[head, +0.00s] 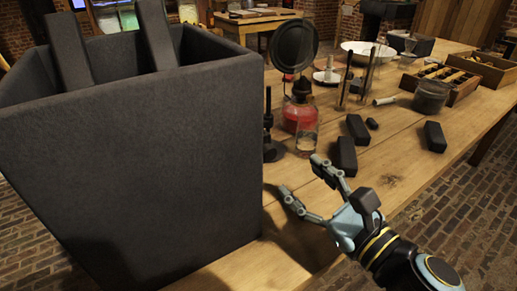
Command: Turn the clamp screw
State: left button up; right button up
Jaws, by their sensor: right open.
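A large dark square jar (130,160) fills the left of the head view, with two dark slabs (157,38) standing up out of its open top. I cannot make out a clamp screw on the slabs or on the jar. My right gripper (301,175) is open and empty above the near part of the table, to the right of the jar and apart from it. Its fingers point away from me, toward the bench items. My left gripper is not in view. The jar hides what lies behind it and most of its inside.
Beside the jar on the wooden table (400,185) stand a dark upright rod (268,125), a red-filled bottle (299,118) and a small glass (306,142). Dark blocks (357,130) lie beyond my right gripper. A wooden tray (462,90) stands farther right. The table's right front is clear.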

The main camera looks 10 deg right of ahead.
aim_at(271, 155)
jog(key=shift+a+n, duration=0.2)
jog(key=shift+n, duration=0.2)
jog(key=shift+w+a+r, duration=0.1)
jog(key=shift+w+a, duration=0.05)
jog(key=shift+w, duration=0.1)
jog(key=p+x, duration=0.1)
jog(key=x, duration=0.9)
jog(key=shift+a, duration=0.15)
grip_shut()
